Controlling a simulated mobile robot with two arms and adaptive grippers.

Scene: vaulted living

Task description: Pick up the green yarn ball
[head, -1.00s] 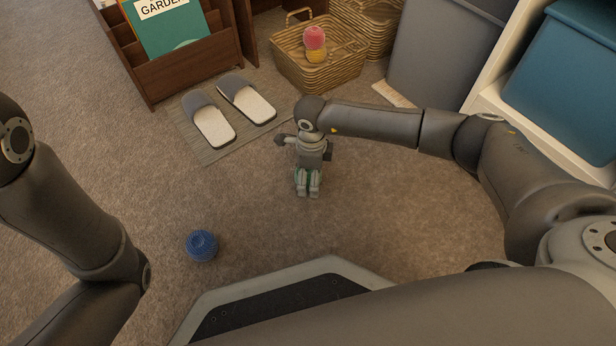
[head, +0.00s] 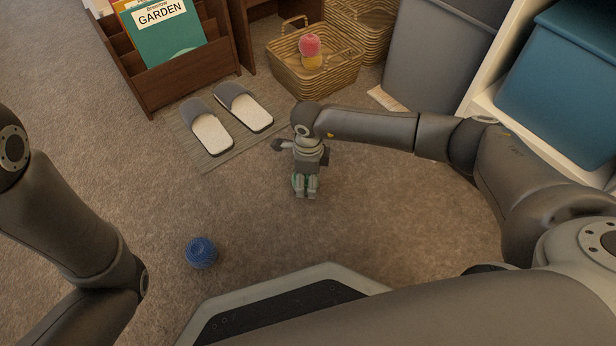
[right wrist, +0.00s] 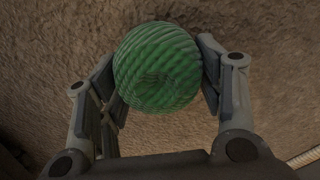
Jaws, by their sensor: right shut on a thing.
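The green yarn ball (right wrist: 157,66) sits between the two fingers of my right gripper (right wrist: 160,85) in the right wrist view. The fingers press on its left and right sides. In the head view my right gripper (head: 306,188) points down over the carpet and covers most of the ball, with only slivers of green showing. I cannot tell how far the ball is from the carpet. My left arm shows at the left of the head view, but its gripper is outside the picture.
A blue yarn ball (head: 201,252) lies on the carpet, left of my right gripper. Grey slippers (head: 243,107) rest on a mat (head: 222,157). A wicker basket (head: 318,83) holding pink and yellow balls, a book rack (head: 180,75) and a grey bin (head: 432,60) stand behind.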

